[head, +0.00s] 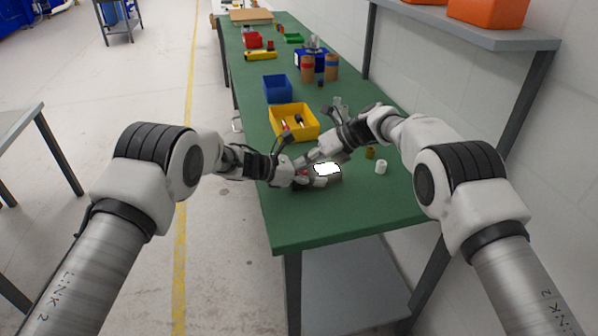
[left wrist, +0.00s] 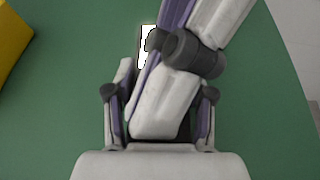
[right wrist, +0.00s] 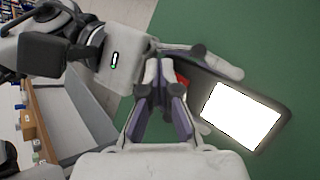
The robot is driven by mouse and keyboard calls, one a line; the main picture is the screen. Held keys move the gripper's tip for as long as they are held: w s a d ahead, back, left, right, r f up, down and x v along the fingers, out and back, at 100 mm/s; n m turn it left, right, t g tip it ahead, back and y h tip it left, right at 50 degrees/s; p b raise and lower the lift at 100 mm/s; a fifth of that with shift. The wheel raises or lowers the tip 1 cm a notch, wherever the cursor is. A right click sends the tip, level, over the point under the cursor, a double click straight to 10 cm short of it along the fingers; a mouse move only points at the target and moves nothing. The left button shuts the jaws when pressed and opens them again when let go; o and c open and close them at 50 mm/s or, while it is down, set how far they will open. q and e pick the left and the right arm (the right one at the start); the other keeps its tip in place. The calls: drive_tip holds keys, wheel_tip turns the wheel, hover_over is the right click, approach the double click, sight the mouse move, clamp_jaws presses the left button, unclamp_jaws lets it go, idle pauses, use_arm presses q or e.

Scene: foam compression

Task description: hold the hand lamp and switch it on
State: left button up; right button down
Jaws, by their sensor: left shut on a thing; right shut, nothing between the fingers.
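The hand lamp (head: 327,169) is over the green table (head: 300,235), its panel glowing bright white. In the right wrist view, the lamp (right wrist: 242,116) shows a dark casing around the lit panel, with a bit of red near its handle end. My left gripper (head: 301,180) is shut on the lamp's handle end; the fingers hide most of the handle. My right gripper (head: 312,157) is shut and empty, its tips (right wrist: 160,65) together at the red part. I cannot tell whether they touch it. In the left wrist view, the right gripper covers most of the lamp.
A yellow bin (head: 294,122) with small items stands just beyond the grippers, and a blue bin (head: 278,88) stands behind it. A white cylinder (head: 381,167) and a brownish one (head: 370,152) stand to the right. The table's near end is clear.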

sight(306, 170)
use_arm(q)
drive_tip(key=shift+s+f, duration=0.15)
drive_tip(key=shift+f, duration=0.25)
use_arm(e)
drive_tip(key=shift+d+r, duration=0.1)
drive_tip(key=shift+r, duration=0.4)
drive_tip(key=shift+w+d+r, duration=0.1)
drive_tip(key=shift+d+r, duration=0.05)
drive_tip(key=shift+r, duration=1.1)
drive_tip(key=shift+w+d+r, duration=0.1)
drive_tip(key=shift+r, duration=1.1)
use_arm(q)
drive_tip(key=o, duration=1.4)
drive_tip(key=shift+w, duration=0.2)
use_arm(e)
drive_tip(key=shift+w+f, duration=0.1)
drive_tip(key=shift+f, duration=0.05)
use_arm(q)
drive_tip(key=shift+a+r, duration=0.1)
drive_tip(key=shift+r, duration=0.05)
